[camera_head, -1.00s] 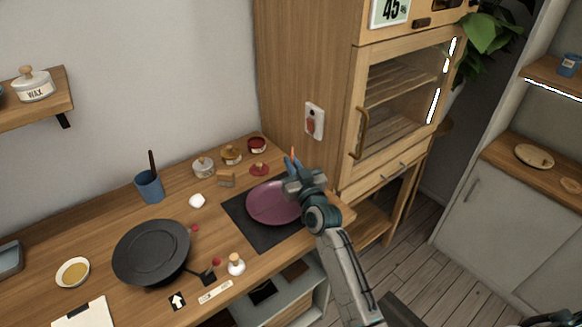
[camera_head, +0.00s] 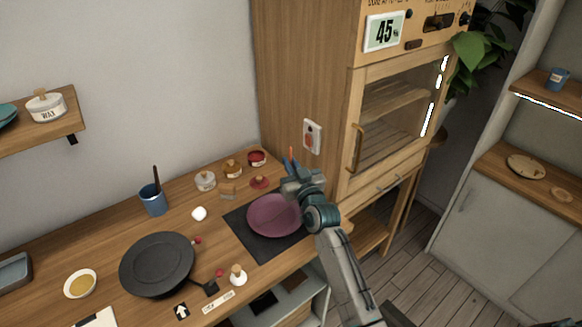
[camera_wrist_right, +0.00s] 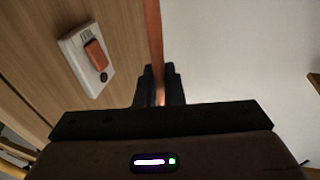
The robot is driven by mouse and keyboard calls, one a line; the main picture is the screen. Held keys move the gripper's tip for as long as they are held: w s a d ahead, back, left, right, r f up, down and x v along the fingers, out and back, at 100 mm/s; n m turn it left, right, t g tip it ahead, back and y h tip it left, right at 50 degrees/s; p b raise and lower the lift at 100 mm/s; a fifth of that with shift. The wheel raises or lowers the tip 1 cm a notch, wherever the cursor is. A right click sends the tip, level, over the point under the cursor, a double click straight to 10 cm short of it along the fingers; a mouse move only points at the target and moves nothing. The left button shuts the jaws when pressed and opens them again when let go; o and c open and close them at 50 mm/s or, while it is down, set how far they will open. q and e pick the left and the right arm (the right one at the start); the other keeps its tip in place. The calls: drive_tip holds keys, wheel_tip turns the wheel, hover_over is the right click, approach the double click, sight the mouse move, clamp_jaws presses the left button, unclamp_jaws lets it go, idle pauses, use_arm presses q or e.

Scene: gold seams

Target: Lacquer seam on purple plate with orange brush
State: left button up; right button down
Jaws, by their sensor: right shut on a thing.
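The purple plate (camera_head: 272,215) lies on a dark mat (camera_head: 256,245) near the right end of the wooden counter. My right gripper (camera_head: 290,168) is over the plate's right side and shut on the orange brush (camera_head: 291,153), whose orange tip sticks up above the fingers. In the right wrist view the orange brush (camera_wrist_right: 154,40) stands between the two dark fingers (camera_wrist_right: 160,88). The seam on the plate is too small to make out, and the arm hides part of the plate's right edge. My left gripper is not in view.
Small jars, one red (camera_head: 256,159), stand behind the plate. A dark pan-like dish (camera_head: 157,263), a blue cup (camera_head: 153,200) and a bowl of amber liquid (camera_head: 80,284) are to the left. A wooden cabinet (camera_head: 395,120) with a wall switch (camera_head: 312,137) rises close behind the gripper.

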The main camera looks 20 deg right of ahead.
drive_tip(key=shift+r+p, duration=0.85)
drive_tip(key=shift+r, duration=0.55)
drive_tip(key=shift+f, duration=0.1)
